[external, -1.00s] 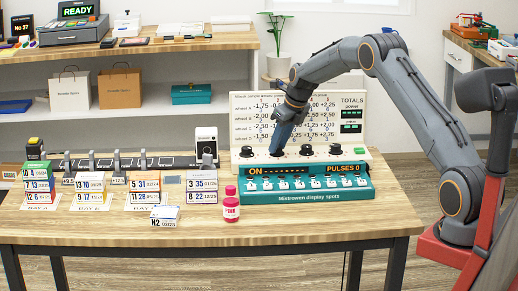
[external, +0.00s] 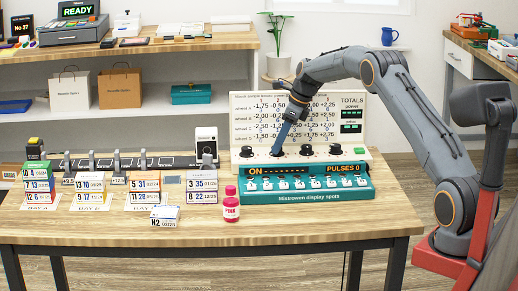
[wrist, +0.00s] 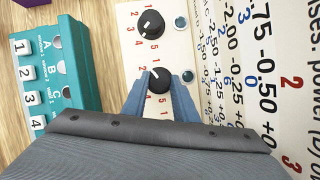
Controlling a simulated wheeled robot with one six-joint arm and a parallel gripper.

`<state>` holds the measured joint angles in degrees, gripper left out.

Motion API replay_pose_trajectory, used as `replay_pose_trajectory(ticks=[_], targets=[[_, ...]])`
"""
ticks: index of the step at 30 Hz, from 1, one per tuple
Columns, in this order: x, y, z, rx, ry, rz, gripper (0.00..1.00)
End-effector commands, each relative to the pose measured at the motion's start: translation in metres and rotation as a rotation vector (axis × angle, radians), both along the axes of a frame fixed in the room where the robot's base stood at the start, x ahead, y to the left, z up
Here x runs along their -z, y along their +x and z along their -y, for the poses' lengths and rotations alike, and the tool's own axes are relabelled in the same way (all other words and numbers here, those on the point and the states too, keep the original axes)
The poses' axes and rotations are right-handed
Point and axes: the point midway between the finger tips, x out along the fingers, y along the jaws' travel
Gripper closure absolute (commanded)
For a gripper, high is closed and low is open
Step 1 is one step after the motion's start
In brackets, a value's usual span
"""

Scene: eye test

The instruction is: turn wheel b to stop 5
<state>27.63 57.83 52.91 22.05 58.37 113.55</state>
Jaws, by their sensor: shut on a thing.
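Wheel b appears to be the second black knob from the left on the white panel (external: 240,168); its letter is not legible. It shows in the wrist view (wrist: 158,80) with a white pointer line slanting to the upper left of that picture. Small red stop numbers surround it; I cannot tell surely which one the pointer meets. My gripper (external: 277,151) reaches down onto this knob and mostly hides it in the external view. In the wrist view its blue fingers (wrist: 160,92) stand on both sides of the knob, shut on it.
Other black knobs stand beside it, at the left (external: 247,152) and right (external: 306,150). A teal box (external: 320,196) with white switches, reading "ON" and "PULSES 0", lies in front. A board of numbers (external: 245,120) rises behind. A pink bottle (external: 231,208) stands left.

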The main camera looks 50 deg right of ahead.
Motion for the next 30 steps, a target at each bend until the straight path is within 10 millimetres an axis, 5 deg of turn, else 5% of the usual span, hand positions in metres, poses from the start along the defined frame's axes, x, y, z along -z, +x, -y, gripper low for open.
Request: replay_pose_trajectory(ticks=[13,30], targets=[[0.0017,0.0019,0.0025,-0.263,-0.001,0.000,0.96],[-0.0002,0.0014,0.0024,-0.317,-0.001,-0.001,0.96]])
